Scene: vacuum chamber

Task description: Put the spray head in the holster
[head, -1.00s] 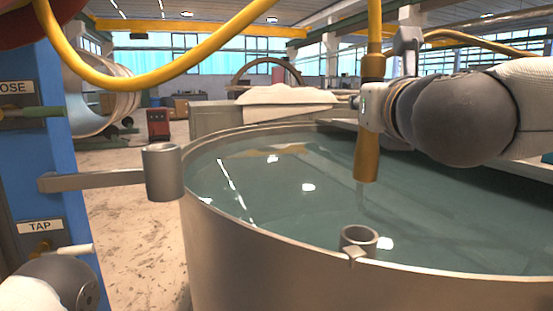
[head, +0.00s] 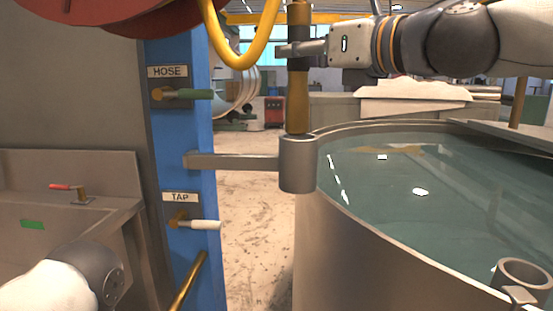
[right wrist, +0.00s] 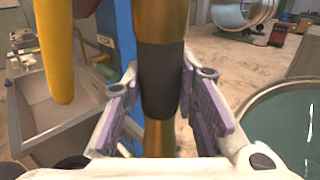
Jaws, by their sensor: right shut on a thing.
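The spray head (head: 298,103) is a brass tube with a dark grip band, hanging upright. My right gripper (head: 297,51) is shut on its dark band, which shows between the purple-lined fingers in the right wrist view (right wrist: 160,82). The holster (head: 298,166) is a grey metal cup on a flat arm from the blue post. The spray head's lower end is at the holster's top rim in the head view; I cannot tell whether it is inside the mouth. My left gripper is not in view; only part of my left arm shows at lower left.
The round water tank (head: 340,262) stands right of the holster, with another small cup (head: 524,272) on its rim. The blue post (head: 181,130) carries the HOSE valve (head: 182,94) and TAP valve (head: 195,222). A yellow hose (head: 240,58) loops beside the gripper. A sink (head: 75,230) is at left.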

